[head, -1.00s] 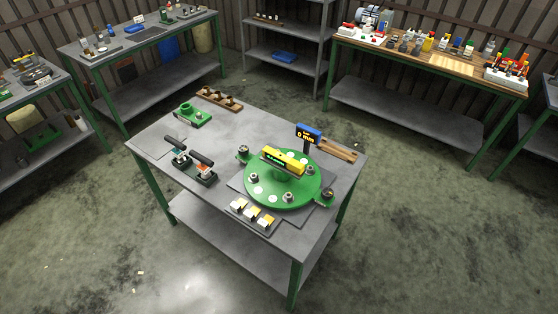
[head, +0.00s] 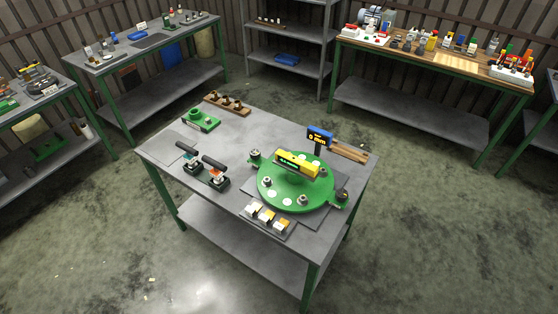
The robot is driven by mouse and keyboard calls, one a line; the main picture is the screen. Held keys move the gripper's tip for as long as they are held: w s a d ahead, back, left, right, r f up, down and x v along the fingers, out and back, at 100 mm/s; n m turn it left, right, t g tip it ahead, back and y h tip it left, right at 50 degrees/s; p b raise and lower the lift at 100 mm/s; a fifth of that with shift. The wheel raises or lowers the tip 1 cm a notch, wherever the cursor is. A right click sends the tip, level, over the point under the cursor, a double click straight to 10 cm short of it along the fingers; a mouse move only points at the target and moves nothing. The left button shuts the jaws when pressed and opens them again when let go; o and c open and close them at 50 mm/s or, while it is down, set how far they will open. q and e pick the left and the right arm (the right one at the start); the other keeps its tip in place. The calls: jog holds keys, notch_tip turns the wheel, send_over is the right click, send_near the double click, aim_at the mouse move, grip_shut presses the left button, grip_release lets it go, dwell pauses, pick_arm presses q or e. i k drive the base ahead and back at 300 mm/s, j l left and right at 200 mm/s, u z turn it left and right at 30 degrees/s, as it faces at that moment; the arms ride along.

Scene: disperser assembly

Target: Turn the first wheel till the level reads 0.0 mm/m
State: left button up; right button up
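A round green plate (head: 272,200) lies on a grey base toward the right of the middle table. A yellow level (head: 297,164) with a small dark display sits across its top; I cannot read its figures. Knobs or wheels stand around the plate: one at its left edge (head: 255,155), one on a green lug at its right edge (head: 341,195). Smaller metal fittings sit on the plate. I cannot tell which is the first wheel. A blue display (head: 320,135) with yellow text stands behind the plate. Neither of my grippers is in view.
Two black-handled tools (head: 214,170) stand left of the plate. White and yellow blocks (head: 267,216) lie in front, a green part (head: 201,120) and a wooden rack (head: 227,103) at the back left. Wooden strips (head: 350,152) lie behind right. Other benches line the walls; the floor around is open.

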aim_at(255, 153)
jog(key=j+z, duration=0.1)
jog(key=z, duration=0.3)
jog(key=j+z, duration=0.15)
jog(key=z, duration=0.25)
jog(key=j+z, duration=0.1)
jog(key=z, duration=0.3)
jog(key=j+z, duration=0.15)
jog(key=z, duration=0.25)
jog(key=k+j+z, duration=0.45)
jog(key=j, duration=0.35)
jog(key=k+j+z, duration=0.45)
jog(key=j, duration=0.3)
jog(key=k+j+z, duration=0.45)
jog(key=k+j, duration=0.05)
jog(key=k, duration=0.1)
